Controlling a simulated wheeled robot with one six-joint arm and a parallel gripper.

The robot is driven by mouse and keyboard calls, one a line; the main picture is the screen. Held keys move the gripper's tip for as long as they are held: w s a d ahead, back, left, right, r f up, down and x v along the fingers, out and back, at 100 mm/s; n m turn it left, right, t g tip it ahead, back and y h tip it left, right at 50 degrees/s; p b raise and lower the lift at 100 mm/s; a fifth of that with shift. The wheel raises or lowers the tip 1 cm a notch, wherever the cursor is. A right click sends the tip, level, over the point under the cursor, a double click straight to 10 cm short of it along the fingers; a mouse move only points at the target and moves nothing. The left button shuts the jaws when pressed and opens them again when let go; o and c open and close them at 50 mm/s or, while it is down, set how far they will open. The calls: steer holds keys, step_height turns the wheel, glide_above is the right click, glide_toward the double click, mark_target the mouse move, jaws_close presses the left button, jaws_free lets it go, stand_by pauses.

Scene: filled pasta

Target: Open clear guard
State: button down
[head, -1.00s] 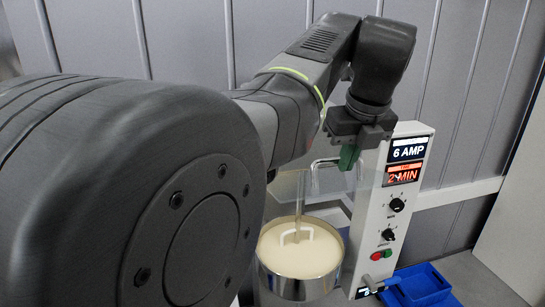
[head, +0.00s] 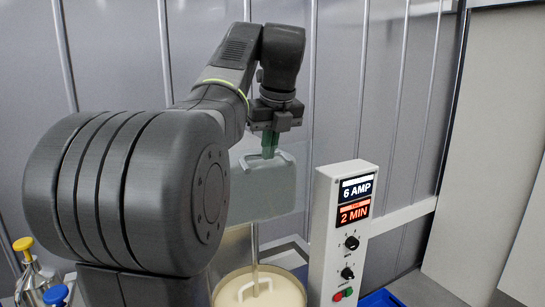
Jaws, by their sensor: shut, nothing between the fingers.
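The clear guard (head: 262,195) is a see-through panel with a rounded handle (head: 287,160) along its upper edge. It stands raised above the mixing bowl (head: 222,292), which holds pale dough or batter around a white mixing tool (head: 258,282). My gripper (head: 269,150) has green fingers pointing down at the guard's handle. The fingers are shut with nothing between them; they overlap the handle in the picture, and I cannot tell whether they touch it. My arm hides part of the guard's left side.
A white control column (head: 325,240) with a 6 AMP and 2 MIN display (head: 356,200) and knobs stands right of the bowl. A blue bin (head: 382,299) is at its foot. Bottles with yellow (head: 23,243) and blue (head: 55,293) tops stand at lower left.

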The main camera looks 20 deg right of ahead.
steer(key=shift+w+r, duration=0.2)
steer(key=shift+w, duration=0.45)
steer(key=v, duration=0.7)
steer(key=shift+s+r, duration=0.25)
steer(key=x, duration=0.6)
steer(key=shift+w+f, duration=0.25)
steer(key=shift+w, duration=0.2)
steer(key=shift+s, duration=0.15)
